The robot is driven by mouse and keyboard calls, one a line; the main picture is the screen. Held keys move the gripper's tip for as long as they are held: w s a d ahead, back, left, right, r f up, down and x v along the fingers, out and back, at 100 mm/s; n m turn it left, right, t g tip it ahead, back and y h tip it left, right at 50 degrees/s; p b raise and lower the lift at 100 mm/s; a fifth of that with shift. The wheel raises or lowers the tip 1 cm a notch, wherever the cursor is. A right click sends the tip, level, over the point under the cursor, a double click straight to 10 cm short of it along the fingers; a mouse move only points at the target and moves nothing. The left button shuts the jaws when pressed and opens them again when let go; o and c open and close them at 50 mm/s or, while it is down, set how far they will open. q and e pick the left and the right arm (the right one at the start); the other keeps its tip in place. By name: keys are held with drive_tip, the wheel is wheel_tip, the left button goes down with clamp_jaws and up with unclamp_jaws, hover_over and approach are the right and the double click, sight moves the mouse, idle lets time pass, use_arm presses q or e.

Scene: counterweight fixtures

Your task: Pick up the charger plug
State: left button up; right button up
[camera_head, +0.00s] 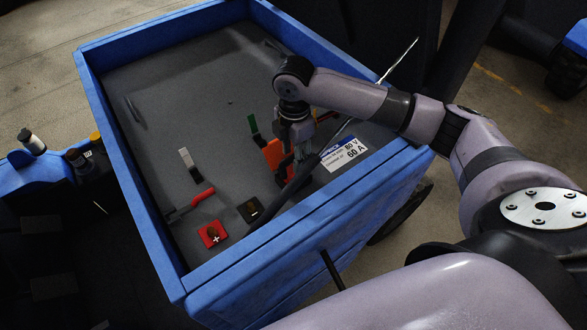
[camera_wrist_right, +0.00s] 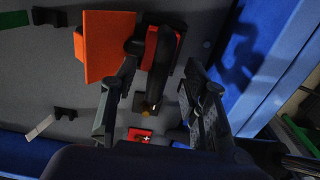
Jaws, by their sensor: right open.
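My right gripper (camera_head: 296,148) points down into a blue-walled bin, its jaws open. An orange block (camera_head: 273,154) stands on the bin floor just left of the jaws. A dark plug-like piece with red-orange parts, probably the charger plug, shows in the right wrist view (camera_wrist_right: 153,50), beside the orange block (camera_wrist_right: 106,45). It lies between the tips of the open fingers (camera_wrist_right: 161,72), and I cannot tell whether they touch it. In the head view the gripper and a black cable partly hide it. My left gripper is not in view.
The bin (camera_head: 128,180) has raised blue walls. A red square marked plus (camera_head: 212,235), a black square (camera_head: 251,210), a red-handled tool (camera_head: 203,196) and a white-and-black piece (camera_head: 187,163) lie left of the gripper. A white label (camera_head: 343,154) is at right. The bin's upper-left floor is mostly clear.

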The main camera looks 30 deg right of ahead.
drive_tip(key=shift+f, duration=0.5)
wheel_tip(320, 180, down, 4)
drive_tip(key=shift+f+p, duration=0.25)
drive_tip(key=shift+p, duration=0.7)
drive_tip(key=shift+f, duration=0.3)
drive_tip(key=shift+c, duration=0.3)
drive_tip(key=c, duration=0.8)
drive_tip(key=shift+w+r, duration=0.1)
drive_tip(key=shift+c, duration=0.3)
